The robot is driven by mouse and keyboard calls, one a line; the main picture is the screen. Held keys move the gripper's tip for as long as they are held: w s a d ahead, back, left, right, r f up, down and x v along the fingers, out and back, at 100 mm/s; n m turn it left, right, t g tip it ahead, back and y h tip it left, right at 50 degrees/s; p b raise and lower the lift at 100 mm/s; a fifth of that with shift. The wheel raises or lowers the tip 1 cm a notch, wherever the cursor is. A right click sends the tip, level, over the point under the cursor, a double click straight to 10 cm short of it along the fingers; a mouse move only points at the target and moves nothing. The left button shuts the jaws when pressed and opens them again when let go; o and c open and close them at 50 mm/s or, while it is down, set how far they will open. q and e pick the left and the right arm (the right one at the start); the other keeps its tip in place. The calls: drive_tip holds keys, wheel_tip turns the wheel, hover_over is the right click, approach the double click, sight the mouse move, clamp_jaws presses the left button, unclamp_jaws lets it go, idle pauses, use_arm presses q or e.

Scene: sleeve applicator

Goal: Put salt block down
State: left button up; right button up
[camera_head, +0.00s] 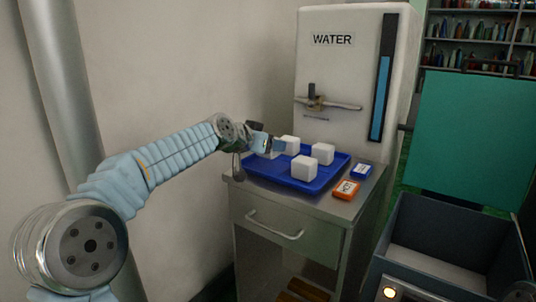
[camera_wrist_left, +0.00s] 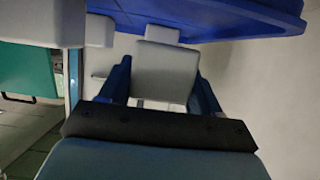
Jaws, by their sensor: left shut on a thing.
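My left gripper (camera_head: 271,145) is over the left part of the blue tray (camera_head: 312,186), its arm coming in from the left. In the left wrist view its two blue fingers (camera_wrist_left: 160,95) are shut on a white salt block (camera_wrist_left: 165,72), one finger on each side. In the head view the held block is mostly hidden by the gripper. Whether it touches the tray is unclear. Other white blocks stand in the tray: one at the back (camera_head: 290,143), one at the right (camera_head: 323,152), and one at the front (camera_head: 304,168). My right gripper is not in view.
The tray sits on a metal cabinet (camera_head: 290,218). A blue box (camera_head: 360,171) and an orange box (camera_head: 347,189) lie right of it. A white water tank (camera_head: 340,70) stands behind. A dark open bin (camera_head: 440,235) with a green panel (camera_head: 470,135) is at right.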

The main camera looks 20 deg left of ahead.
use_arm(q)
drive_tip(key=shift+w+f+b, duration=0.1)
drive_tip(key=shift+f+b, duration=0.25)
drive_tip(key=shift+f, duration=1.1)
drive_tip(key=shift+f+b, duration=0.3)
drive_tip(key=o, duration=1.2)
drive_tip(key=shift+r, duration=0.1)
